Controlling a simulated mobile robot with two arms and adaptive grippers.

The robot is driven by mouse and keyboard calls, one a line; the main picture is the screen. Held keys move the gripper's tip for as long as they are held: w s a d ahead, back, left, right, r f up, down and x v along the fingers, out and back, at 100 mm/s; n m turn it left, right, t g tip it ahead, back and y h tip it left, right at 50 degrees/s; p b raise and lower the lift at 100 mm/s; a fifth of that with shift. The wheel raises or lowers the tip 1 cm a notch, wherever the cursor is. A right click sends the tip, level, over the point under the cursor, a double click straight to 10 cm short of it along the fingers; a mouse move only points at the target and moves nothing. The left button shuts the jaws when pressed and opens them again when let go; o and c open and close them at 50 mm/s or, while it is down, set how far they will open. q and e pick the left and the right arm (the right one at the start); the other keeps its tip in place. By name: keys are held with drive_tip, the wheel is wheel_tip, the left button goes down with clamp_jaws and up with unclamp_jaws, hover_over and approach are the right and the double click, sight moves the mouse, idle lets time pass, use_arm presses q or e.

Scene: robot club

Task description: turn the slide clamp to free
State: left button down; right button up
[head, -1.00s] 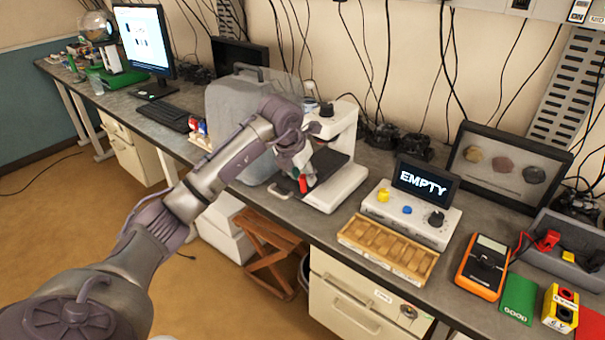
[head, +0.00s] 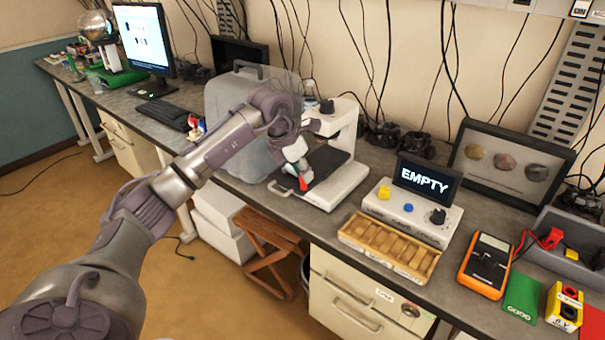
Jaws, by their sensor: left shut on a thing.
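The slide clamp shows as a small red piece (head: 304,184) at the front left of the black stage (head: 325,168) of a white microscope-like device (head: 345,130). My left gripper (head: 302,177) reaches down over the stage from the left and is shut on this red piece. The fingers and wrist hide most of the clamp, so its exact angle cannot be told. My right gripper is not in view.
A translucent grey case (head: 228,100) stands behind my left arm. A control box (head: 412,212) with a display reading EMPTY and a wooden slotted tray (head: 388,249) stand right of the device. An orange multimeter (head: 486,265) lies farther right.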

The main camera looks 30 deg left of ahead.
use_arm(q)
drive_tip(key=m+h, duration=0.1)
drive_tip(key=m, duration=0.1)
drive_tip(key=m+g, duration=0.1)
drive_tip(key=m, duration=0.2)
drive_tip(key=shift+w+a+m+h, duration=0.1)
drive_tip(key=shift+m+h, duration=0.2)
drive_tip(key=shift+h, duration=0.1)
idle(0.4)
drive_tip(key=c, duration=1)
unclamp_jaws()
drive_tip(key=shift+r, duration=0.15)
drive_tip(key=v, duration=1.2)
drive_tip(key=shift+w, duration=0.15)
